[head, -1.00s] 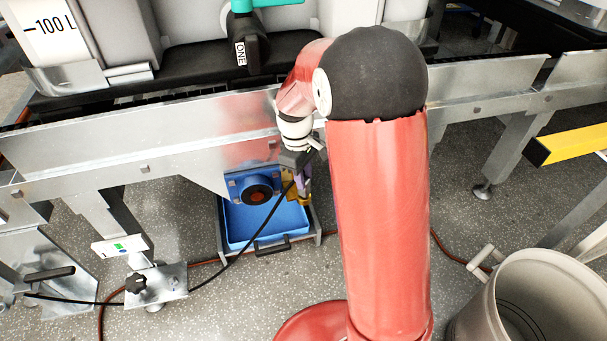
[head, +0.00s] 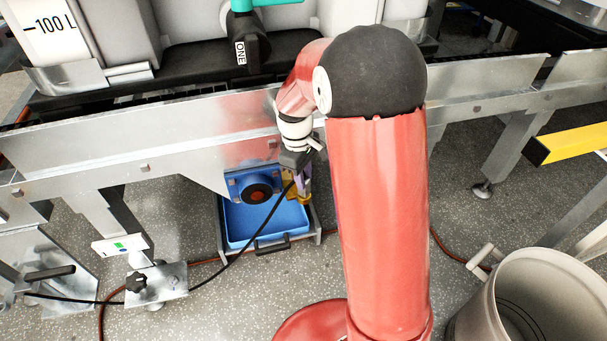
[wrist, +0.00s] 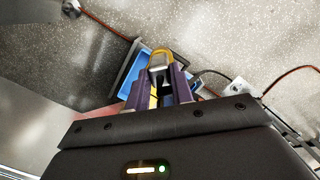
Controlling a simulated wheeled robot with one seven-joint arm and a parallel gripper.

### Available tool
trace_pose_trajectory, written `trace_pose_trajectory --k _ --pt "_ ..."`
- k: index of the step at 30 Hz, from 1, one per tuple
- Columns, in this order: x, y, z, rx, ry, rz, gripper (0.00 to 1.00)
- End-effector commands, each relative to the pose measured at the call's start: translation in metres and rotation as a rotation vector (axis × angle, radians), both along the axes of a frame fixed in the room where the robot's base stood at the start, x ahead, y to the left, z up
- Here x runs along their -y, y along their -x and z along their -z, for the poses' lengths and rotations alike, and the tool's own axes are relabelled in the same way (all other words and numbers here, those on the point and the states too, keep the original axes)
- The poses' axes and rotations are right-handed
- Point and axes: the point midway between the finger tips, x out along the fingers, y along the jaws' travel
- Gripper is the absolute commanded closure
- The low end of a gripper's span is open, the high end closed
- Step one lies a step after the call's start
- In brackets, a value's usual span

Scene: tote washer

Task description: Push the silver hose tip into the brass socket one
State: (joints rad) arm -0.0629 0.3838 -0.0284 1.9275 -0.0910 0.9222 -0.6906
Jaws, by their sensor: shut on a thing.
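My gripper (wrist: 158,88) has purple fingers shut on a small silver piece (wrist: 158,71), which looks like the silver hose tip. A thin black hose (head: 243,248) runs up to the gripper in the head view. A yellow-brass part (wrist: 160,56) lies right at the fingertips in the wrist view. It shows beside the blue panel in the head view (head: 294,200), and may be the brass socket. I cannot tell whether the tip touches or enters it. My arm and fingers hide much of this spot.
A blue tray (head: 236,236) stands below the blue panel with a black round fitting (head: 257,190). The steel frame (head: 100,150) runs just above. A black valve labelled ONE (head: 250,50) hangs over it. A grey bin (head: 520,290) and yellow bar (head: 570,145) stand right.

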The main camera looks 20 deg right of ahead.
Motion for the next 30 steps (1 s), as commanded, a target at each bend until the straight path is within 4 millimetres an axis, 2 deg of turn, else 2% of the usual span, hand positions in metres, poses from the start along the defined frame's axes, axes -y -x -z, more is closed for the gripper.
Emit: trace_pose_trajectory --k 7,8,13,19,24,30 --pt "-0.0002 -0.0001 0.0000 0.000 0.000 0.000 1.00" --pt "-0.0002 -0.0001 0.0000 0.000 0.000 -0.001 0.75" --pt "-0.0002 -0.0001 0.0000 0.000 0.000 -0.001 0.52" --pt "-0.0003 -0.0001 0.0000 0.000 0.000 -0.001 0.52" --pt "-0.0003 0.0000 0.0002 0.000 0.000 -0.001 0.30" --pt "-0.0003 0.0000 0.0002 0.000 0.000 -0.001 0.30"
